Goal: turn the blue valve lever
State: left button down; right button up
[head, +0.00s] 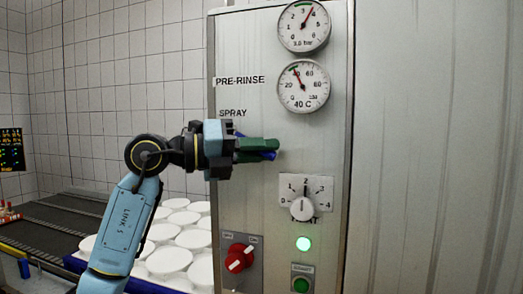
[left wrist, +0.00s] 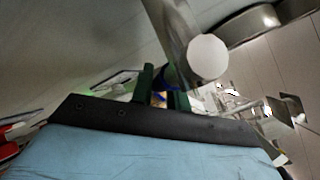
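The blue valve lever (head: 269,156) is at the front of the steel panel beside the SPRAY label, mostly hidden by my left gripper. My left gripper (head: 262,146) reaches in from the left with its green fingers at the lever; blue shows below and beyond them. In the left wrist view the two green fingers (left wrist: 164,88) stand close together, with part of the blue lever (left wrist: 168,77) between and behind them. The gripper looks shut on the lever, though the contact itself is hard to see. My right gripper is not in view.
Two gauges (head: 303,86) are above the lever on the panel (head: 330,140). White round moulds (head: 170,260) stand behind my left arm.

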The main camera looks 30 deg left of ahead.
pick_arm(q)
jog(key=shift+d+r+n+t+h, duration=0.15)
jog(key=shift+r+n+t+h, duration=0.15)
dwell(0.4)
jog(key=c, duration=1.6)
grip_release()
jog(key=shift+c, duration=0.2)
